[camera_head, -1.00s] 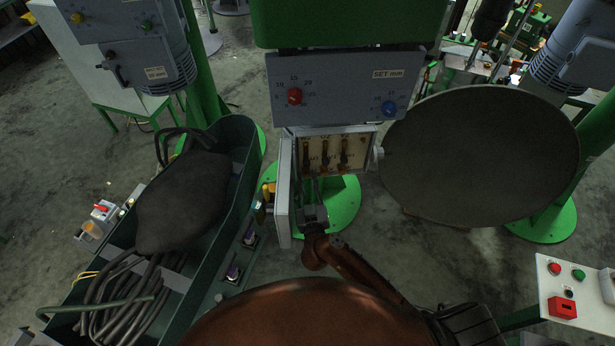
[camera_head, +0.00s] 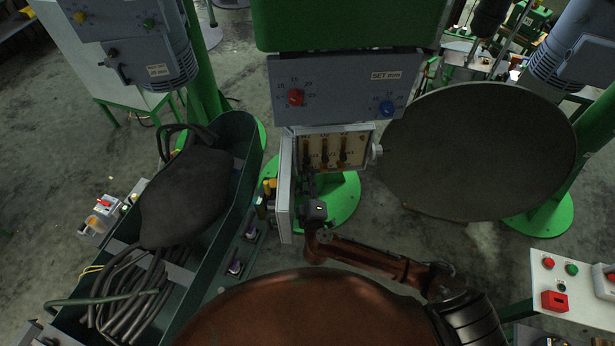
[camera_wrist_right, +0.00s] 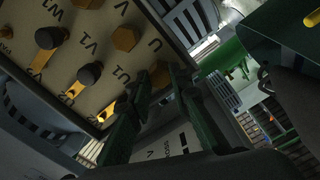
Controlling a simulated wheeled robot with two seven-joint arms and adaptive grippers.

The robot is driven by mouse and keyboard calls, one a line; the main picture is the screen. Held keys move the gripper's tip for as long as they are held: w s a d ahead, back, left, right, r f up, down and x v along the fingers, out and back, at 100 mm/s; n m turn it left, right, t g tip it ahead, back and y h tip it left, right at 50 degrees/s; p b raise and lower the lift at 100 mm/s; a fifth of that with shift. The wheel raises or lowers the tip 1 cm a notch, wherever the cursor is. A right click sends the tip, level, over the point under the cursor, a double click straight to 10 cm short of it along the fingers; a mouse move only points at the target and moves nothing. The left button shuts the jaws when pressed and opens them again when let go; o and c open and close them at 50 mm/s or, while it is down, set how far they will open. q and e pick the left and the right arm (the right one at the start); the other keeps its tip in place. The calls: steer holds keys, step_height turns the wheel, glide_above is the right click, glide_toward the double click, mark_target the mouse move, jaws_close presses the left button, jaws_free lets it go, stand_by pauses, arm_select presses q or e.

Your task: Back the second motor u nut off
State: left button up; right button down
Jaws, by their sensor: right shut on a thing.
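The open motor terminal box (camera_head: 371,152) hangs under a grey control panel, its cream board facing me with several dark studs. In the right wrist view the board (camera_wrist_right: 65,70) shows U1, V1 and W1 marks, dark-capped posts with brass strips, and brown hex nuts. My right gripper (camera_head: 309,180) is at the board's lower left. In the wrist view its two dark green fingers (camera_wrist_right: 158,88) are shut on a brown hex nut (camera_wrist_right: 160,73) beside the U mark. The fingers partly hide it, and I cannot tell whether it is still on its stud. My left gripper is out of view.
The box's open grey cover (camera_head: 284,190) stands close left of my right gripper. A green trough (camera_head: 250,150) with a dark bundle and cables lies left. A large dark disc (camera_head: 478,150) stands right. A button panel (camera_head: 560,280) is at lower right.

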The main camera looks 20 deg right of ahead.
steer(key=shift+n, duration=4.8)
steer(key=c, duration=1.8)
jaws_free()
steer(key=shift+o, duration=0.2)
steer(key=shift+d, duration=0.1)
